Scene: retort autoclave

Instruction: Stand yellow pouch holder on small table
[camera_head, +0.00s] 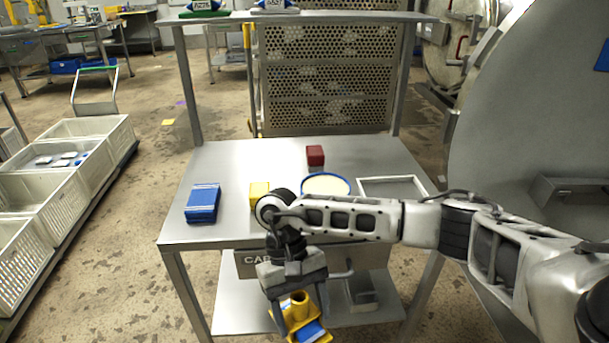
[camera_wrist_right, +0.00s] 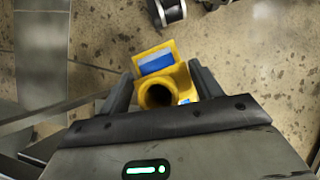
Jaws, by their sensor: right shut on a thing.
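The yellow pouch holder (camera_head: 301,312) is between the fingers of my right gripper (camera_head: 295,300), which is shut on it. It hangs in front of the small table's (camera_head: 205,165) front edge, over the floor side. It has a round tube opening and a blue patch, and it also shows in the right wrist view (camera_wrist_right: 157,96) between the two fingers. The small table has a grey metal top, a lower shelf and an upper shelf. My left gripper is not in view.
On the tabletop are a blue block (camera_head: 203,203), a yellow block (camera_head: 259,193) partly behind my arm, a red block (camera_head: 315,156), a round cream dish (camera_head: 326,184) and a white tray (camera_head: 393,187). The back left top is clear. White crates (camera_head: 88,128) stand left.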

